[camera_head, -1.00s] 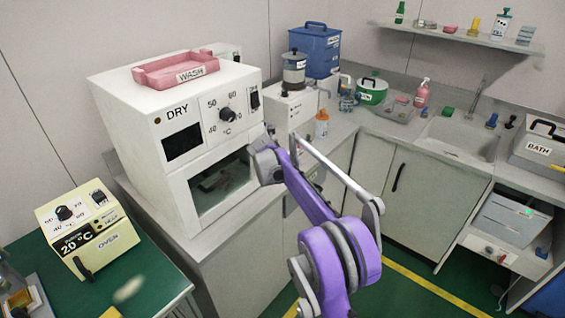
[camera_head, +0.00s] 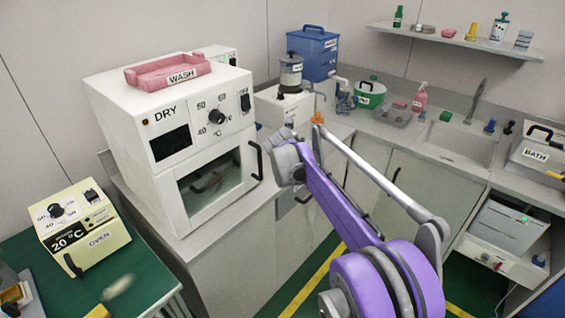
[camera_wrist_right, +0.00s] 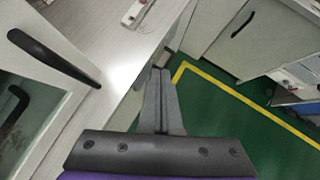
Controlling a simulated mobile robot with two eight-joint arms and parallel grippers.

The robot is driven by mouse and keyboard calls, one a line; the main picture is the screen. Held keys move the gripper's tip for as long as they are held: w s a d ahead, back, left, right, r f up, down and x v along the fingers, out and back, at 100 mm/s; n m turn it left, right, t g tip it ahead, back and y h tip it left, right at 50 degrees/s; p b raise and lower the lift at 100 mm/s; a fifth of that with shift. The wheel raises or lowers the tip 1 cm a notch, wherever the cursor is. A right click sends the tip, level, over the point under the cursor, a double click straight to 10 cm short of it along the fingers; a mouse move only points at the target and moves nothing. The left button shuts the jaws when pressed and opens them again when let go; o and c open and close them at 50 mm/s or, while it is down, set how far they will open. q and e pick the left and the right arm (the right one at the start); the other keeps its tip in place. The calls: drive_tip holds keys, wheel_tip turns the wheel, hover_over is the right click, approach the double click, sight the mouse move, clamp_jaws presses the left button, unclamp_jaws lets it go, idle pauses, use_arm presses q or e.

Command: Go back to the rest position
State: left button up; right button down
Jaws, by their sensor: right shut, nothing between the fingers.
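My right gripper (camera_wrist_right: 160,75) shows in the right wrist view, its two fingers together with nothing between them. It points down toward the floor beside the counter front. The black handle (camera_wrist_right: 55,58) of the dryer door is left of the fingers and apart from them. In the head view my purple right arm reaches in from the lower right, and its wrist is in front of the counter, just right of the white DRY oven (camera_head: 165,130). The fingers cannot be made out there. My left gripper is in neither view.
The DRY oven's glass door looks shut, and a pink WASH tray (camera_head: 140,80) sits on top. A yellow oven (camera_head: 85,240) stands on the green table at left. A sink (camera_head: 458,142) and BATH unit (camera_head: 540,150) are at right. Green floor with a yellow line is open below.

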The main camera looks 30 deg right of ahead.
drive_tip(key=s+a+r+m+y+p, duration=0.1)
drive_tip(key=s+a+m+y+p, duration=0.2)
drive_tip(key=s+a+m, duration=1.05)
drive_tip(key=s+a+f+m+y+p, duration=0.1)
drive_tip(key=s+a+f+m, duration=0.2)
drive_tip(key=s+a+m, duration=0.3)
drive_tip(key=s+a+f+m+y+p, duration=0.2)
drive_tip(key=s+a+f+m, duration=0.2)
drive_tip(key=s, duration=0.9)
drive_tip(key=a+m, duration=0.3)
drive_tip(key=a, duration=0.2)
drive_tip(key=shift+y, duration=0.3)
